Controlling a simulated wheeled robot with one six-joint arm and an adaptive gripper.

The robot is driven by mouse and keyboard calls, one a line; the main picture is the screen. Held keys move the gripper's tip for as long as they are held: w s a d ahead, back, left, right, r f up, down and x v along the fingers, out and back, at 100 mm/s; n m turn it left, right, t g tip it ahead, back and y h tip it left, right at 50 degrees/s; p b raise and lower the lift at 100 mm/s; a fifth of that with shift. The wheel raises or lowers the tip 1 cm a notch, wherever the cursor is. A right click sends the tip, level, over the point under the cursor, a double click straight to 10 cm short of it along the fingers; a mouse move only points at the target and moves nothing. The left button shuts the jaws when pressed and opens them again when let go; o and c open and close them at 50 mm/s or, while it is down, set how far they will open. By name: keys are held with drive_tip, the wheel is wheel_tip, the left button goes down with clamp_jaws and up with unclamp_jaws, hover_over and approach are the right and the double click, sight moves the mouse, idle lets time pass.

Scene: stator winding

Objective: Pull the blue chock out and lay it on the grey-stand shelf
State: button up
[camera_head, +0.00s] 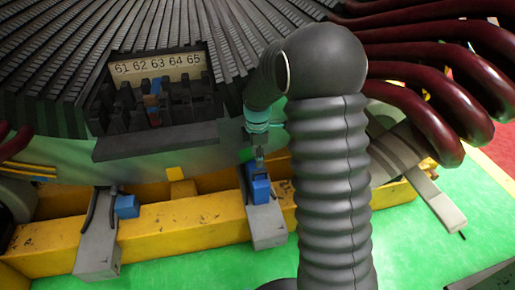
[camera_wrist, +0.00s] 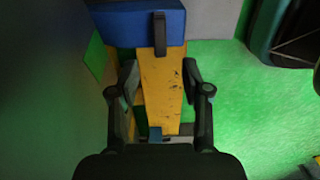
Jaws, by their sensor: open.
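In the head view, one blue chock (camera_head: 260,189) sits on a grey stand (camera_head: 266,226) at the yellow beam, right of centre. My gripper (camera_head: 259,158) is just above this chock, pointing down. In the wrist view, my gripper (camera_wrist: 160,75) has its fingers spread with nothing held between them. A large blue block (camera_wrist: 128,24) with a dark upright bar lies past the fingertips, apart from them. A second blue chock (camera_head: 126,206) sits by another grey stand (camera_head: 98,246) at the left. My arm hides part of the beam.
The yellow beam (camera_head: 180,232) runs along the stator's base. Slots labelled 61 to 65 (camera_head: 158,66) are above a dark ledge (camera_head: 155,141). Thick dark red coils (camera_head: 440,57) curve out at the right. Green floor (camera_head: 190,270) is clear in front.

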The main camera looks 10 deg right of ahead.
sight(258, 172)
wheel_tip(258, 172, down, 9)
drive_tip(key=shift+f+b, duration=0.1)
drive_tip(key=shift+b, duration=0.4)
clamp_jaws()
